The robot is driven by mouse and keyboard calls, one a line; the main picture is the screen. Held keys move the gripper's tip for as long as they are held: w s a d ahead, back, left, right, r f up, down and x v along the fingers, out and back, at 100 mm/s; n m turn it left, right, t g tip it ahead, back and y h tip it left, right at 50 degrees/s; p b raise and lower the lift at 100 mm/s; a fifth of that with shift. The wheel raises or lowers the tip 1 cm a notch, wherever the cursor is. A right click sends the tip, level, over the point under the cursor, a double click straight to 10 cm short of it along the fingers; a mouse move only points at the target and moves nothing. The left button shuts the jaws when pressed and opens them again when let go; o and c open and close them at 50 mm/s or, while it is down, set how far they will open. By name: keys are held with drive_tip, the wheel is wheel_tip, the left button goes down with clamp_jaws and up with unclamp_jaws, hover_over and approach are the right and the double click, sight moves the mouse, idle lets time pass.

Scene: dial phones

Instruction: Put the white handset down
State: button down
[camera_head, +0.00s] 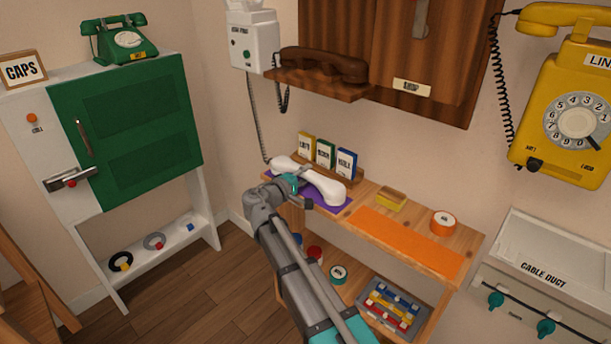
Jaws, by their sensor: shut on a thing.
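The white handset (322,183) is at the left end of the wooden shelf table, over a purple mat (331,208). My gripper (292,184) is shut on the handset near its left half. I cannot tell whether the handset touches the mat or hangs just above it. My gripper and arm hide part of the handset's left side and the mat. A white wall phone body (253,40) hangs above left, with a cord running down from it toward the handset.
Several small boxes (325,154) stand behind the handset. An orange mat (408,242), yellow tray (391,200) and orange tape roll (443,222) are to the right. A brown handset (325,65) rests on a wooden wall phone above. A green cabinet (138,130) stands left.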

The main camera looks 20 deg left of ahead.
drive_tip(key=shift+f, duration=0.15)
drive_tip(key=c, duration=0.7)
unclamp_jaws()
drive_tip(key=shift+o, duration=0.2)
drive_tip(key=shift+r, duration=0.25)
drive_tip(key=v, duration=1.2)
drive_tip(key=shift+f, duration=0.1)
